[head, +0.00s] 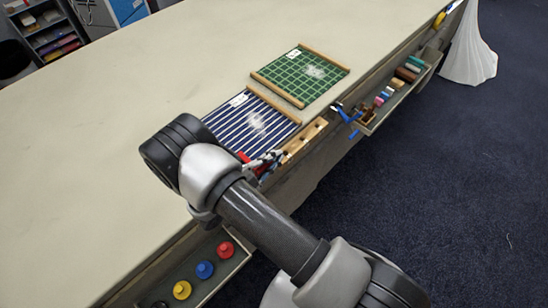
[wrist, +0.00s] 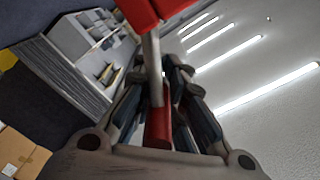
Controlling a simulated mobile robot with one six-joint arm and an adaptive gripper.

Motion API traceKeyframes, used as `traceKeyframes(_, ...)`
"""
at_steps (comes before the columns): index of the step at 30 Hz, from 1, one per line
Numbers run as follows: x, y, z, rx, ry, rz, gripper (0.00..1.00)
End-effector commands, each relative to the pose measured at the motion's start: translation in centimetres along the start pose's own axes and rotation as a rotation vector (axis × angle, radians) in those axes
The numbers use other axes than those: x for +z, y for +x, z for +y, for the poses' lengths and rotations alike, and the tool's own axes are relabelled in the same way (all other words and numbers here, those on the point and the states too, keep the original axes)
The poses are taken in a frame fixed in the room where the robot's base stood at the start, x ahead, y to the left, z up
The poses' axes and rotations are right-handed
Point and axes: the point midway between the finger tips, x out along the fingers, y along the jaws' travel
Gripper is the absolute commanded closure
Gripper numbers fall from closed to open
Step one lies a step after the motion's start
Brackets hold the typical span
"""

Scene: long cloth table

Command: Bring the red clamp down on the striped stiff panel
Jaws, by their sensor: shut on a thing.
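The striped stiff panel (head: 228,121) is dark blue with white stripes and lies on the table near its front edge. It has a wooden strip along one side, a white tag and a pale powdery patch. My gripper (wrist: 160,105) is shut on the red clamp (wrist: 158,128), which has red parts and a grey metal bar. In the head view the red clamp (head: 243,157) shows as a small red bit beside the panel's near edge. My arm hides part of the gripper and of the panel's near corner. I cannot tell whether clamp and panel touch.
A green gridded panel (head: 318,88) lies behind the striped one. A wooden block with holes (head: 303,140) and a blue clamp (head: 348,115) sit at the table edge. A trough (head: 372,122) holds several coloured pieces. The table's left part (head: 90,150) is clear.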

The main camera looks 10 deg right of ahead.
Motion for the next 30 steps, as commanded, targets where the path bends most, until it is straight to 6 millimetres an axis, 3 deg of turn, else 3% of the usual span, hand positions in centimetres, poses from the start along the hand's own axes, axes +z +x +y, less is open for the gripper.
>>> traceKeyframes(1, 0.3, -0.2, -1.4, -0.023, 0.022, -0.008, 1.00)
traceKeyframes(3, 0.3, -0.2, -1.4, -0.023, 0.022, -0.008, 1.00)
traceKeyframes(4, 0.3, -0.2, -1.4, -0.023, 0.022, -0.008, 0.91)
traceKeyframes(15, 0.4, -0.2, -1.1, -0.020, 0.019, -0.010, 0.66)
traceKeyframes(25, 0.3, -0.2, -0.8, -0.017, 0.013, -0.008, 0.65)
traceKeyframes(30, 0.3, -2.2, -0.9, -0.020, 0.013, -0.012, 0.65)
